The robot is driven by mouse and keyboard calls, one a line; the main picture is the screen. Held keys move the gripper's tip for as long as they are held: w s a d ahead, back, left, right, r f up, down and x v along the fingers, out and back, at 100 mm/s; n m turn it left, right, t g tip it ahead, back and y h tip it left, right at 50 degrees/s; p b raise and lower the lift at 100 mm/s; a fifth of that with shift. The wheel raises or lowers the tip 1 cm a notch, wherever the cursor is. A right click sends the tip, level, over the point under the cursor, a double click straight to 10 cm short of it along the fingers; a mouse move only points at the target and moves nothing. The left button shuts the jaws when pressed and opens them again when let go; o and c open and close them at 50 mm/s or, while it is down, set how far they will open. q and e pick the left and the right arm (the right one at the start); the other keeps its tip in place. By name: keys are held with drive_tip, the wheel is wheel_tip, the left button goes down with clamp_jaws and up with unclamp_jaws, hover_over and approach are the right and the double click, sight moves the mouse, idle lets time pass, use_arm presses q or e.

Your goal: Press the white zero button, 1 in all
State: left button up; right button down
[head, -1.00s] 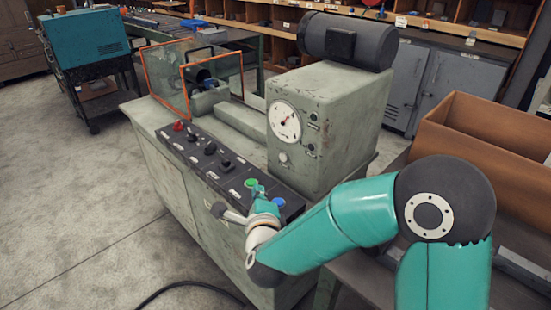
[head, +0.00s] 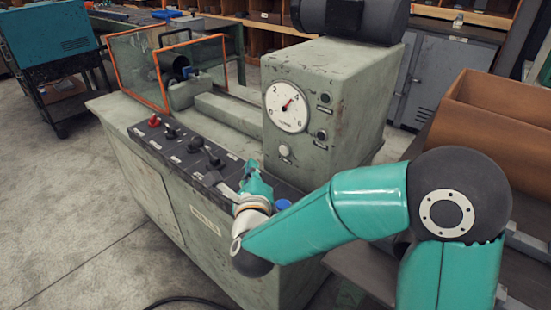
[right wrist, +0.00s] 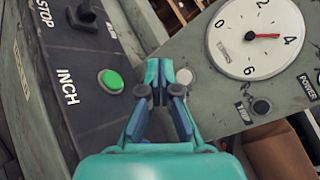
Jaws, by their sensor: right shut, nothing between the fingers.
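The white zero button (head: 284,151) is a small pale round knob on the front of the grey-green housing, below the dial gauge (head: 287,106). In the right wrist view the white button (right wrist: 187,76) shows just right of my shut fingertips, partly covered by them. My right gripper (head: 253,170) is shut and empty over the sloped control panel, left of and below the button in the head view. In the right wrist view the fingertips (right wrist: 159,72) point toward the housing; I cannot tell the exact gap. My left gripper is not in view.
The black control panel (head: 178,150) has a red knob (head: 154,120), several levers and a green button (right wrist: 111,81) beside my fingers. A blue button (head: 283,204) lies near my right wrist. Two dark buttons sit on the housing. An open brown box (head: 490,125) stands at right.

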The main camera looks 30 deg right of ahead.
sight(284, 150)
drive_tip(key=shift+w+a+f+b, duration=0.1)
drive_tip(key=shift+w+f+b, duration=0.1)
drive_tip(key=shift+f+b, duration=0.35)
drive_tip(key=shift+w+a+f+b, duration=0.15)
drive_tip(key=shift+f+b, duration=0.15)
drive_tip(key=shift+f, duration=0.4)
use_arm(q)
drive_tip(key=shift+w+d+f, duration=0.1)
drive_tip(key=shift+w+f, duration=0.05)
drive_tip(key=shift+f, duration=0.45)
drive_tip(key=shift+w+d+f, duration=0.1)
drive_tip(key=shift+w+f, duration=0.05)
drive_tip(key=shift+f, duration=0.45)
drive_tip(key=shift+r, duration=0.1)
use_arm(e)
drive_tip(key=shift+r, duration=0.1)
